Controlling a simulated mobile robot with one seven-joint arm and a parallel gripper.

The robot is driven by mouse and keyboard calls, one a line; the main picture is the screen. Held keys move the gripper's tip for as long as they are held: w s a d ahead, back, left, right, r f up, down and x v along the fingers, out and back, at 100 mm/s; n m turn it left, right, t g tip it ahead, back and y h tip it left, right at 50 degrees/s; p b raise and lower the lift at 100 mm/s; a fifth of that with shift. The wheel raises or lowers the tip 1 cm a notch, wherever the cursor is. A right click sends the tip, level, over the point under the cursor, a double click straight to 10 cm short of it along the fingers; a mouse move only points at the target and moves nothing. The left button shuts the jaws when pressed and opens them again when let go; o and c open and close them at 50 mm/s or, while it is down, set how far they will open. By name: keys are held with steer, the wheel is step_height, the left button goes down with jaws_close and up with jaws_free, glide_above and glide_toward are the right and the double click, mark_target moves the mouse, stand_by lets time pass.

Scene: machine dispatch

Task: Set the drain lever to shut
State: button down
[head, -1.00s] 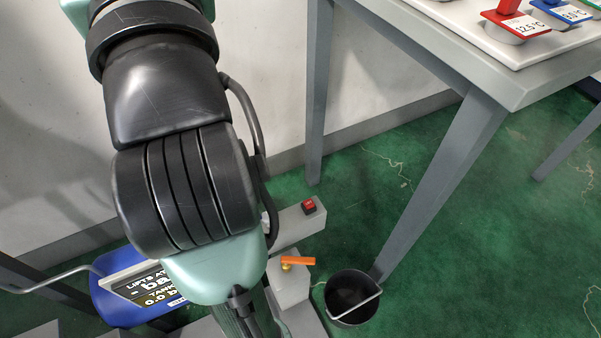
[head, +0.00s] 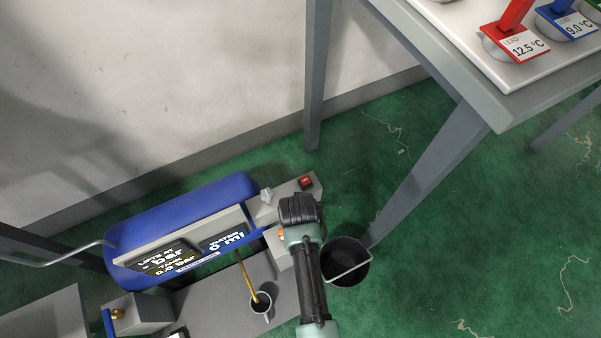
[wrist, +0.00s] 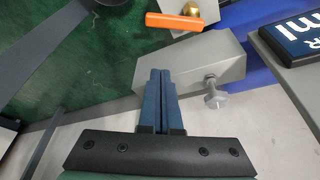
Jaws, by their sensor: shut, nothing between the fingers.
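An orange lever (wrist: 175,21) on a brass stem (wrist: 190,8), which looks like the drain lever, sits on a grey block at the top of the wrist view. In the head view only a bit of its orange (head: 281,236) shows beside my arm. My gripper's blue fingers (wrist: 163,76) are shut and empty. In the wrist picture their tips are below the lever, with a visible gap, over the edge of a grey box (wrist: 190,62). In the head view my wrist covers the fingers. No lever marking is readable.
A black bucket (head: 345,262) stands right of the machine. A silver knob (wrist: 213,95) and red switch (head: 305,182) are near my gripper. A blue tank (head: 180,215), displays and a cup (head: 260,303) lie left. A blue lever (head: 108,322) is far left. A table leg (head: 430,180) rises right.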

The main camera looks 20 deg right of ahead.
steer(key=b+x, duration=0.5)
steer(key=x, duration=0.4)
steer(key=shift+s+a+r+p, duration=0.2)
steer(key=shift+s+a, duration=0.15)
steer(key=shift+s, duration=0.25)
steer(key=shift+s+a+r+p, duration=0.15)
steer(key=shift+s+a, duration=0.15)
steer(key=shift+s, duration=0.25)
steer(key=shift+s+a+r+p, duration=0.1)
steer(key=shift+s+a+p, duration=0.1)
steer(key=shift+s+a, duration=0.3)
